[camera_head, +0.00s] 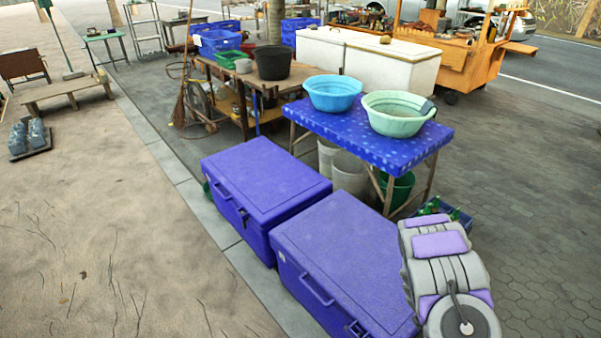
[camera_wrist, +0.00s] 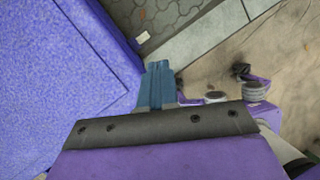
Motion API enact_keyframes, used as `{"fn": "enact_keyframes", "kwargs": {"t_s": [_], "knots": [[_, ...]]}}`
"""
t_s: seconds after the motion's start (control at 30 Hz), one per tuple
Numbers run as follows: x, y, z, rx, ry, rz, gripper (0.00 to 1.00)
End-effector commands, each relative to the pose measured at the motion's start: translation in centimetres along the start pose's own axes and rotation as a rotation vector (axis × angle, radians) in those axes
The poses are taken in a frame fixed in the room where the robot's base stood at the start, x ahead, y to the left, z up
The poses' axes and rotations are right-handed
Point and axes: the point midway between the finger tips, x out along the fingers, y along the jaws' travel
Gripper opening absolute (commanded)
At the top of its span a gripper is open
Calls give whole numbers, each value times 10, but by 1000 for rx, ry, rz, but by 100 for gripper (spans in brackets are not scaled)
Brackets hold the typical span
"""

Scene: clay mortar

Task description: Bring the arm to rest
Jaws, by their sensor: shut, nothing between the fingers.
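My gripper (camera_wrist: 160,72) shows in the wrist view as two blue-grey fingers pressed together, with nothing between them. It points down past the side of a large blue-purple box (camera_wrist: 55,70), which fills the left of that view. The fingertips appear against the box edge and paving, and I cannot tell how close they are to the box. In the head view, my grey and purple arm (camera_head: 447,265) is at the lower right, beside the nearer blue box (camera_head: 345,255). The gripper itself is not visible there.
A second blue box (camera_head: 265,180) stands behind the nearer one. A blue-covered table (camera_head: 375,140) holds a blue basin (camera_head: 332,92) and a pale green basin (camera_head: 398,113). A crate with green bottles (camera_head: 440,210) is under its right side. Sandy ground (camera_head: 100,230) at left is mostly clear.

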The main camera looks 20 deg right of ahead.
Motion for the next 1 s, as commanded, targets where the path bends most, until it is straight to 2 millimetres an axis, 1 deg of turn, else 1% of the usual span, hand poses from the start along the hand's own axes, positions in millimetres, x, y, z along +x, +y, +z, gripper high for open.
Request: {"fn": "enact_keyframes", "kwargs": {"t_s": [0.03, 0.07, 0.1, 0.17, 0.2, 0.27, 0.33, 0.43, 0.47, 0.5, 0.57, 0.6, 0.73, 0.8, 0.87, 0.9, 1.0], "knots": [[-23, 3, 14, 54, -40, -6, 0], [-35, 2, 20, 92, -59, -14, 0], [-51, 2, 28, 144, -84, -24, 0], [-76, 2, 38, 219, -118, -30, 0], [-92, 1, 43, 272, -137, -34, 0], [-117, -2, 48, 351, -163, -41, 0], [-146, -4, 52, 441, -188, -39, 0], [-187, -7, 52, 572, -211, -32, 0], [-198, -8, 51, 610, -215, -30, 0], [-214, -11, 48, 661, -220, -28, 0], [-236, -15, 42, 736, -221, -22, 0], [-251, -18, 37, 786, -220, -18, 0], [-297, -30, 17, 941, -200, -5, 0], [-320, -37, 2, 1020, -182, -3, 0], [-338, -43, -12, 1083, -158, -1, 0], [-349, -49, -21, 1123, -143, -2, 0], [-376, -63, -48, 1218, -94, -8, 0]]}}
